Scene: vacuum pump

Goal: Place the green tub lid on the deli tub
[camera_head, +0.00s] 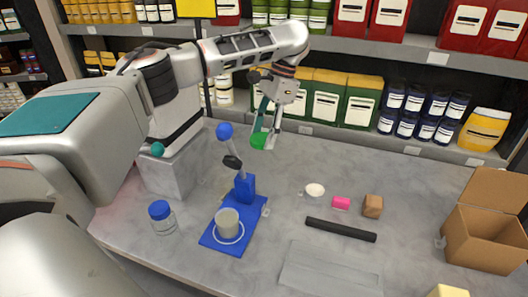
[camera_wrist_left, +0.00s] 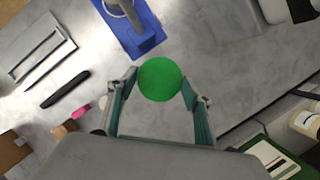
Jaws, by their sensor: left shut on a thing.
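My left gripper (camera_head: 265,128) is shut on the green tub lid (camera_head: 259,141) and holds it in the air above the grey worktop, behind and right of the blue pump. In the left wrist view the lid (camera_wrist_left: 160,79) is a round green disc between the fingertips (camera_wrist_left: 160,88). The deli tub (camera_head: 228,222) is a pale grey cup standing upright on the blue pump plate (camera_head: 222,244), with a white ring around its lower part. The tub is apart from the lid, nearer the front. My right gripper is not in view.
The blue pump post (camera_head: 243,187) with its ball-topped lever (camera_head: 230,148) rises behind the tub. A blue-capped jar (camera_head: 162,218) stands left. A black bar (camera_head: 340,229), pink block (camera_head: 341,203), brown block (camera_head: 373,206), white dish (camera_head: 315,190) and open carton (camera_head: 484,240) lie right. Stocked shelves line the back.

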